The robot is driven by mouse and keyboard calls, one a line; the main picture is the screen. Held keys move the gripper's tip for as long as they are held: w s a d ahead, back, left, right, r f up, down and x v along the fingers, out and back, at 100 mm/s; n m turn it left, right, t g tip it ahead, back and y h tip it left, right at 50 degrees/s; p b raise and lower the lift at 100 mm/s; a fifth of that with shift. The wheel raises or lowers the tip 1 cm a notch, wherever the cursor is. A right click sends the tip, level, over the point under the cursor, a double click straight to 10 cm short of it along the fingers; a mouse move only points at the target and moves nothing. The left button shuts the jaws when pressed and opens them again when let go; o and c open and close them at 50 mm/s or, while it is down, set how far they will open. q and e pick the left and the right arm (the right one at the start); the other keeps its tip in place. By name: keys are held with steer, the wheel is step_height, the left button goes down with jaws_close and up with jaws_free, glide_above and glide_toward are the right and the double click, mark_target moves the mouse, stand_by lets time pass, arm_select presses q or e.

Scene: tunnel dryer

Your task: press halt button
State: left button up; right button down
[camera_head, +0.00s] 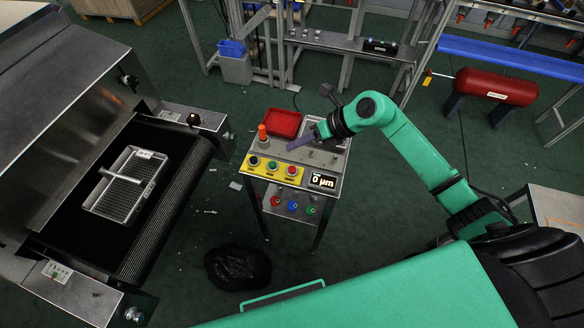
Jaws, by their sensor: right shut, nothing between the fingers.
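A control console (330,160) stands in the middle, with a yellow button panel (263,174) on its near left top. The panel carries a dark button (254,161), a green button (273,167) and a red button (293,170). I cannot read which one is labelled halt. My right gripper (291,146) is shut and empty. It reaches in from the right over the console top, its tips pointing left, just behind the panel and apart from the buttons in the picture. My left gripper is not in view.
An orange beacon (262,133) and a red tray (283,123) are at the console's back left. A display (322,181) sits at its near right. The dryer conveyor (165,215) holds a wire basket (125,184) at left. A black bag (238,268) lies on the floor.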

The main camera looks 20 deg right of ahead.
mark_target(292, 170)
step_height(292, 170, down, 9)
steer(key=b, duration=0.6)
steer(key=shift+r+b, duration=0.1)
steer(key=shift+b, duration=0.2)
stand_by(1.5)
steer(key=shift+f+b, duration=0.4)
steer(key=shift+f+b, duration=0.45)
stand_by(0.4)
steer(key=shift+r, duration=0.1)
steer(key=shift+r+p, duration=0.65)
steer(key=shift+r, duration=0.15)
